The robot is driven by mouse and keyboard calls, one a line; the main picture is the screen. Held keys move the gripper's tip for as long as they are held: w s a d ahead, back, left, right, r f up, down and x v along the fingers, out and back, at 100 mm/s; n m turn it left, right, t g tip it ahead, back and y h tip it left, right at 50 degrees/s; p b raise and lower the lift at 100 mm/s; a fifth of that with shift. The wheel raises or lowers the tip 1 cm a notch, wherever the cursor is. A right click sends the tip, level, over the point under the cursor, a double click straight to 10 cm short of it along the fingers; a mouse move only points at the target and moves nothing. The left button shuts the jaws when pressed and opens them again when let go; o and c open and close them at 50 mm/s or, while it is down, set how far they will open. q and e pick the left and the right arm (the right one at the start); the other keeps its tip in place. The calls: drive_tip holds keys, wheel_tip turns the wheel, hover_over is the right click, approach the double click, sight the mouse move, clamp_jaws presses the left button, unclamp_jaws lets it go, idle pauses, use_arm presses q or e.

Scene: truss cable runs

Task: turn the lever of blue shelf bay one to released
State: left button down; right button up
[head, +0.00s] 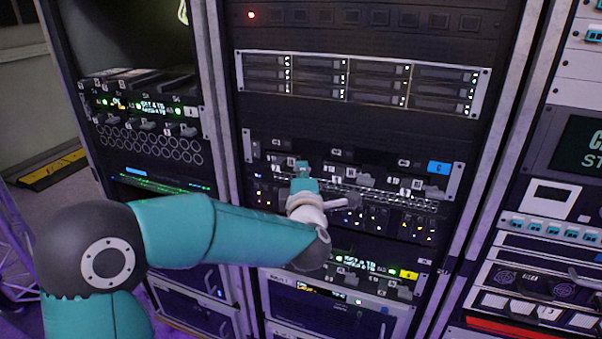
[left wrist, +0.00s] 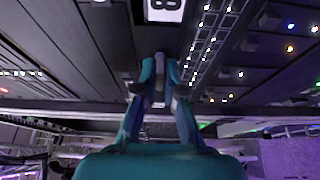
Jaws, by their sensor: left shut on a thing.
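The blue shelf is the dark rack unit with a blue tag marked C (head: 438,168) at its right end. Its bays carry the labels C1, C2 and C3 from left to right. My left gripper (head: 302,168) reaches in from the left and is at bay C1. In the left wrist view my left gripper (left wrist: 159,72) has its two teal fingers closed on a small grey lever (left wrist: 159,82). In the head view the gripper hides this lever, so I cannot tell its exact angle. My right gripper does not show.
Grey levers at bay C2 (head: 358,178) and bay C3 (head: 412,186) stand close to the right of my gripper. A shelf with a yellow tag (head: 409,274) sits below. The left rack holds another lever shelf (head: 150,110). A server block (head: 362,80) is above.

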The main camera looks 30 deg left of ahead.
use_arm(q)
drive_tip(key=shift+a+f+m+t+h+b, duration=0.15)
drive_tip(key=shift+m+t+h+b, duration=0.95)
drive_tip(key=shift+m+b, duration=2.55)
drive_tip(key=shift+f+m+t+h+b, duration=0.25)
drive_tip(key=shift+m+t+h+b, duration=0.8)
drive_tip(key=shift+m+b, duration=2.55)
drive_tip(key=shift+a+f+m+t+h+b, duration=0.15)
drive_tip(key=shift+m+t+h+b, duration=0.9)
drive_tip(key=shift+m+b, duration=2.6)
drive_tip(key=shift+d+m+t+y+p, duration=0.1)
drive_tip(key=shift+m+t+y+p, duration=0.3)
drive_tip(key=shift+m+p, duration=0.1)
drive_tip(key=c, duration=1.4)
unclamp_jaws()
drive_tip(key=shift+o, duration=0.7)
drive_tip(key=shift+r, duration=0.2)
drive_tip(key=shift+s, duration=0.1)
drive_tip(key=shift+s, duration=0.1)
